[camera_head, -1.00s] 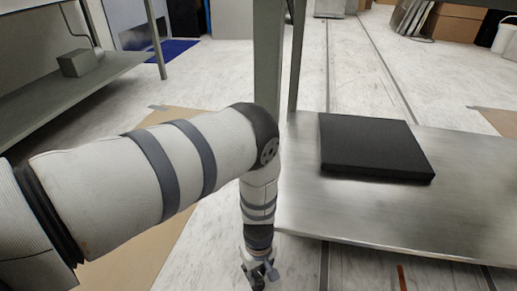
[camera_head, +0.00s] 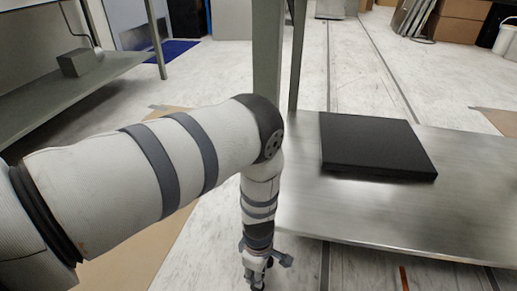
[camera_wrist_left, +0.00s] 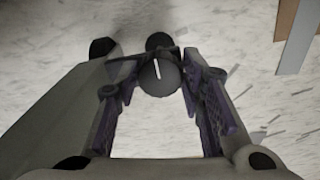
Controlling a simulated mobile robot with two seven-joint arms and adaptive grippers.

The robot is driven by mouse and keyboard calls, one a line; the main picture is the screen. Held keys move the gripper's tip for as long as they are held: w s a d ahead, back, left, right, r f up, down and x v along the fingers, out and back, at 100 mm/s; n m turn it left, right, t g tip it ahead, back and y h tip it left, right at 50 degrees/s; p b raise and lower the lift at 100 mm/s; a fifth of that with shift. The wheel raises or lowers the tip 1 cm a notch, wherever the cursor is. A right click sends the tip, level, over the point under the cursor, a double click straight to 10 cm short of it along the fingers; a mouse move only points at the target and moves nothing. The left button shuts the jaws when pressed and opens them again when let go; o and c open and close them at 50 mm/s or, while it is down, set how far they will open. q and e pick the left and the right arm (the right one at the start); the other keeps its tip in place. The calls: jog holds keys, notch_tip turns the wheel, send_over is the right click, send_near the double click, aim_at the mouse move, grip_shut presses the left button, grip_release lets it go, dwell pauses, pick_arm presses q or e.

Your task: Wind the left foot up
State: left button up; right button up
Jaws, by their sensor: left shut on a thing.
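My left arm comes in from the left in the head view and bends down, with the left gripper (camera_head: 257,280) low at the bottom edge. In the left wrist view a dark round knob (camera_wrist_left: 160,77) with a white mark sits between the fingertips of the left gripper (camera_wrist_left: 162,64). It looks like the left foot, and the gripper is shut on it. A second dark round part (camera_wrist_left: 158,42) shows just beyond it. The gripper and my arm hide the foot in the head view. My right gripper is not in view.
A steel shelf (camera_head: 300,215) with upright legs (camera_head: 268,60) stands right of my arm. A flat black box (camera_head: 375,145) lies on it. Another grey bench (camera_head: 100,75) is at the far left. Pale floor lies between them.

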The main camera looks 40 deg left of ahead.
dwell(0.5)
pick_arm(q)
jog(key=o, duration=0.9)
jog(key=shift+c, duration=0.2)
jog(key=shift+r, duration=0.1)
notch_tip(320, 180, up, 12)
